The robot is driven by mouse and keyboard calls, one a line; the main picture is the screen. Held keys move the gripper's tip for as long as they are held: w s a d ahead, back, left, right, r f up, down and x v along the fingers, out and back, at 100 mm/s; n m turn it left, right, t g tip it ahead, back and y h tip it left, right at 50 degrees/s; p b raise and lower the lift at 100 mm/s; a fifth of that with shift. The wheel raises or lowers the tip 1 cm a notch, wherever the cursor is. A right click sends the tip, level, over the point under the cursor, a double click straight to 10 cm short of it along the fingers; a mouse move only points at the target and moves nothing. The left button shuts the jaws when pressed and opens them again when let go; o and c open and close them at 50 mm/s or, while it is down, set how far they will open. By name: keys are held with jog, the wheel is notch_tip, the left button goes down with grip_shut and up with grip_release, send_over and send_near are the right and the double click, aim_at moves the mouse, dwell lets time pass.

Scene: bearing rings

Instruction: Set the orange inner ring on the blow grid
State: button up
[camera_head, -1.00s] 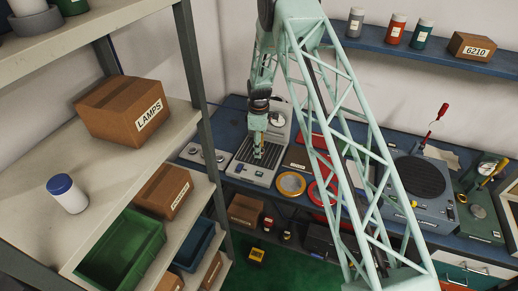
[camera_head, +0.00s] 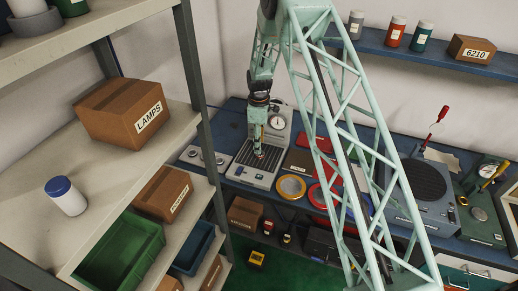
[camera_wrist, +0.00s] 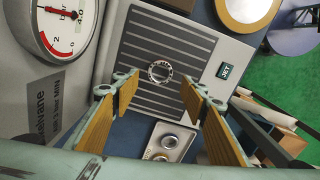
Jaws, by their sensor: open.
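The blow grid (camera_head: 255,172) is a slotted dark plate in a grey machine on the blue bench, with a round gauge behind it. It fills the middle of the wrist view (camera_wrist: 140,45). A small ring (camera_wrist: 160,72) lies flat on the slats; it looks silvery with dark marks, and its orange colour is not clear there. In the head view a tiny reddish spot (camera_head: 259,156) shows at that place. My gripper (camera_wrist: 160,88) is open, its yellow-padded fingers apart on both sides of the ring and clear of it. It is above the grid in the head view (camera_head: 257,150).
A pressure gauge (camera_wrist: 66,22) stands close to the left finger. A plate with two round seats (camera_wrist: 168,141) lies beside the grid. A yellow-rimmed disc (camera_head: 291,187) and red items lie to the right. Shelves with boxes stand at the left.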

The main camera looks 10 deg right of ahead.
notch_tip(320, 180, up, 7)
jog(key=shift+b, duration=0.45)
jog(key=shift+r, duration=0.1)
dwell(0.8)
